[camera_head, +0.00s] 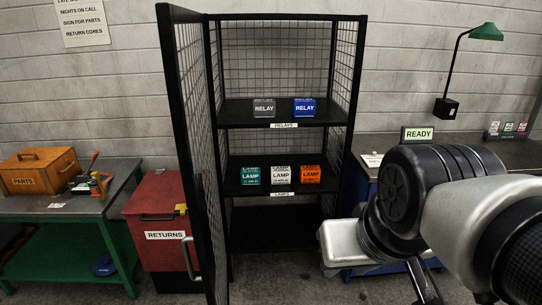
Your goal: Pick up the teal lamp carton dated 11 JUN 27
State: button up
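A teal carton (250,176) marked LAMP stands on the left of the lower shelf of a black wire cage. A white or grey LAMP carton (281,175) and an orange LAMP carton (310,175) stand to its right in the same row. The date lines on the cartons are too small to read surely. My arm fills the lower right, in front of the bench. Dark finger-like parts of my gripper (425,283) show at the bottom edge, partly cut off, apart from the cartons. Whether they are open or shut is unclear.
The cage door (197,150) stands open on the left. Grey and blue RELAY cartons (305,108) are on the upper shelf (240,117). A red RETURNS bin (150,215) stands left of the door. A bench with a READY sign (417,134) and green lamp (486,32) is at right.

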aim_at(250, 175)
jog(key=i+l+u, duration=0.3)
jog(key=l, duration=0.35)
jog(key=i+l+u, duration=0.15)
jog(key=i+l, duration=0.15)
jog(key=i+l+u, duration=0.25)
jog(key=i+l, duration=0.25)
jog(key=i+l+u, duration=0.3)
jog(key=i+l, duration=0.3)
jog(key=i+l+u, duration=0.1)
jog(key=i+l, duration=0.2)
jog(key=i, duration=0.2)
